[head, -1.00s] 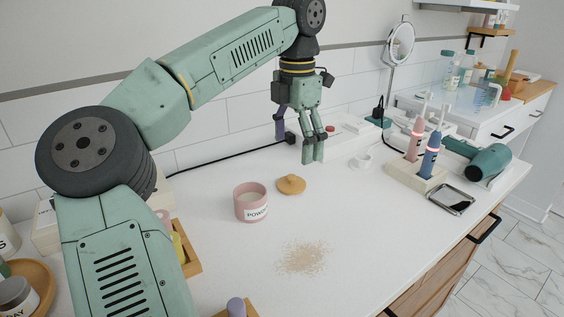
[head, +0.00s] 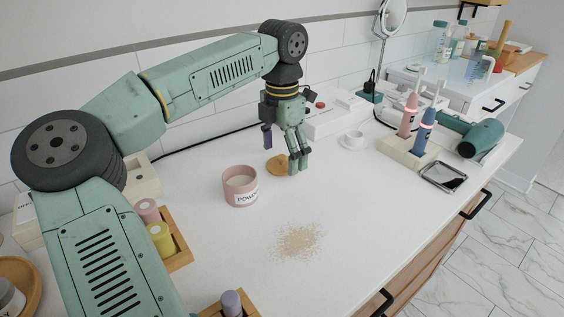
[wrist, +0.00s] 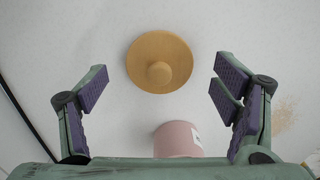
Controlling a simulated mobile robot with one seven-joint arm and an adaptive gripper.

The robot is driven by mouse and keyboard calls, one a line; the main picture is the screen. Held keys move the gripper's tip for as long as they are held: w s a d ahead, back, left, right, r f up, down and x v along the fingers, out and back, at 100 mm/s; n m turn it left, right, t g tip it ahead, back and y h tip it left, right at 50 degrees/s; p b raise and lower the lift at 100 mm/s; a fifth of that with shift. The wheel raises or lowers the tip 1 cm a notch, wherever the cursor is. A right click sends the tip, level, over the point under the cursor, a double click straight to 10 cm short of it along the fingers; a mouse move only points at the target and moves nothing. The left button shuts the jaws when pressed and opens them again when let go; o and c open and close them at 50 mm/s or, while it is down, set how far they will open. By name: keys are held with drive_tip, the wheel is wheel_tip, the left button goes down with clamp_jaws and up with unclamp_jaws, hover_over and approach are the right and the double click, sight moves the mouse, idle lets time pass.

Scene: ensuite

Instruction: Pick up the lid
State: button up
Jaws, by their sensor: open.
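The lid is a round tan wooden disc with a knob on top. It lies flat on the white counter in the head view (head: 277,165), partly hidden behind my gripper (head: 297,166). In the wrist view the whole lid (wrist: 159,62) shows between and beyond my open fingers, with its knob facing the camera. My gripper also shows in the wrist view (wrist: 160,85), open and empty, with purple pads on both sides. A pink jar labelled powder (head: 241,187) stands open beside the lid, and its edge shows in the wrist view (wrist: 177,139).
Spilled powder (head: 297,241) lies on the counter in front of the jar. A small white cup (head: 353,140), a holder with two tools (head: 407,150) and a dark tray (head: 444,176) are to the right. Wooden boxes with bottles (head: 173,243) are at left.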

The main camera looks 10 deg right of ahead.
drive_tip(key=shift+f, duration=0.6)
drive_tip(key=shift+c, duration=0.6)
drive_tip(key=c, duration=1)
drive_tip(key=shift+r, duration=0.1)
